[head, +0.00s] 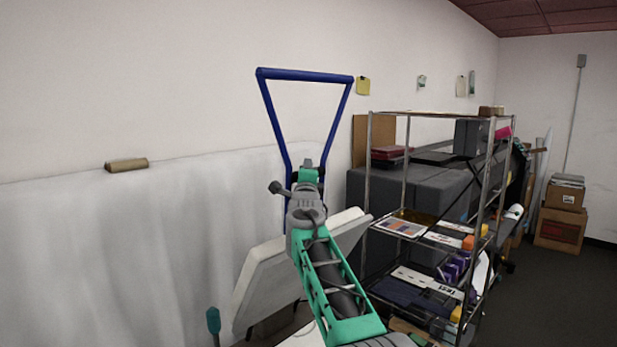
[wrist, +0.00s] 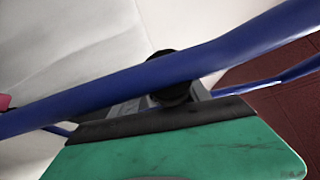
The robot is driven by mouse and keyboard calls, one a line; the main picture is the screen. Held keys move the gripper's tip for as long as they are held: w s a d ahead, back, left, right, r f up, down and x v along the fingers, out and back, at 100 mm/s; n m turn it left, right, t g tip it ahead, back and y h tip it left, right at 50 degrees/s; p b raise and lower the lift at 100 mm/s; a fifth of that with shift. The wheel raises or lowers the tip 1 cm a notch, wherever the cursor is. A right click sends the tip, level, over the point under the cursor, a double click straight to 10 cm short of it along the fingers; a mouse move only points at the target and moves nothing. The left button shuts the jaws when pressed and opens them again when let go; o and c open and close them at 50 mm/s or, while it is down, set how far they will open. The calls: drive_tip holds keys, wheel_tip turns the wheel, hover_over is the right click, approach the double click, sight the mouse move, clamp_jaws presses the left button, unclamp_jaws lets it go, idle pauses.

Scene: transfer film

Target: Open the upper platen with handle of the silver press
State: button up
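The press shows in the head view as a pale, tilted platen (head: 268,283), partly hidden behind my arm. Its blue tubular handle (head: 303,75) rises above it, with a straight top bar and two sides narrowing downward. My gripper (head: 309,172) is at the lower, narrow part of the handle, well below the top bar. In the wrist view a blue bar (wrist: 120,97) crosses diagonally in front of my gripper's green part. A dark round piece sits beside the bar. The fingertips are not clear, so I cannot tell whether they hold the handle.
A wire shelf rack (head: 440,235) with boxes and papers stands close on the right. A large grey case is behind it. Cardboard boxes (head: 562,215) stand by the far right wall. Open floor (head: 540,300) lies at the right. A white wall is behind the press.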

drive_tip(key=s+f+b, duration=0.1)
drive_tip(key=s+b, duration=0.4)
drive_tip(key=s, duration=0.2)
drive_tip(key=shift+s+a+b, duration=0.35)
drive_tip(key=shift+a, duration=0.1)
drive_tip(key=shift+f, duration=0.15)
drive_tip(key=s+a+r+b, duration=0.1)
drive_tip(key=s+r+b, duration=0.1)
drive_tip(key=s+b, duration=0.4)
drive_tip(key=s, duration=0.2)
drive_tip(key=shift+s+r+b, duration=0.3)
drive_tip(key=shift+r, duration=0.1)
drive_tip(key=shift+f, duration=0.1)
